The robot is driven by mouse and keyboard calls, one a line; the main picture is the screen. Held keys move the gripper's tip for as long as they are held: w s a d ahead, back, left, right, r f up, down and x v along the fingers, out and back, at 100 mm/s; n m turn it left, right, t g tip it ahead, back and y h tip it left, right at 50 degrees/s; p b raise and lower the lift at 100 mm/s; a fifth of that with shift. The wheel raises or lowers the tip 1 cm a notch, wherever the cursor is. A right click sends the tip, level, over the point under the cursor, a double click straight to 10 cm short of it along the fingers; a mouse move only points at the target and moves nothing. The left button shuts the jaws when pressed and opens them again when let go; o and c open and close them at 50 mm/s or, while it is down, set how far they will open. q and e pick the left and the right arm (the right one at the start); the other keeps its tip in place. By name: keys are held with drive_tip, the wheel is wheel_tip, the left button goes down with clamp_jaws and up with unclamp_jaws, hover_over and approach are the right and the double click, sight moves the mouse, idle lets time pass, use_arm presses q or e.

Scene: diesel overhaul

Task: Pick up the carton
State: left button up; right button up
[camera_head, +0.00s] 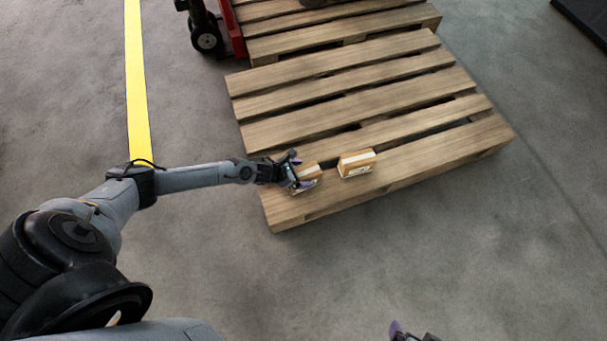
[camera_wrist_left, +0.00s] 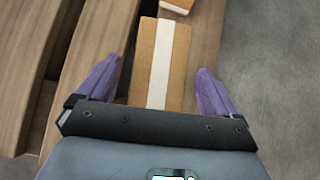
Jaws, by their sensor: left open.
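Two small brown cartons sit on the near planks of a wooden pallet. One carton (camera_head: 308,175) is at my left gripper, partly hidden by it in the head view. In the left wrist view this carton (camera_wrist_left: 175,60), with a pale tape strip along its top, lies between the two purple fingertips. My left gripper (camera_head: 296,172) is open, with a finger on each side of the carton and visible gaps. The other carton (camera_head: 357,163) stands just to the right, and its edge shows at the top of the wrist view (camera_wrist_left: 178,4). My right gripper (camera_head: 408,333) only peeks in at the bottom edge.
The wooden pallet (camera_head: 345,95) has open gaps between its planks. A second pallet (camera_head: 300,32) and a red wheeled jack (camera_head: 232,30) are behind it. A yellow floor line (camera_head: 137,85) runs at left. The grey floor in front is clear.

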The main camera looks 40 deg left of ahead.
use_arm(q)
drive_tip(key=shift+b+x, duration=0.35)
drive_tip(key=shift+x, duration=0.5)
drive_tip(key=shift+s, duration=0.1)
drive_tip(key=shift+c, duration=0.2)
drive_tip(key=c, duration=1.2)
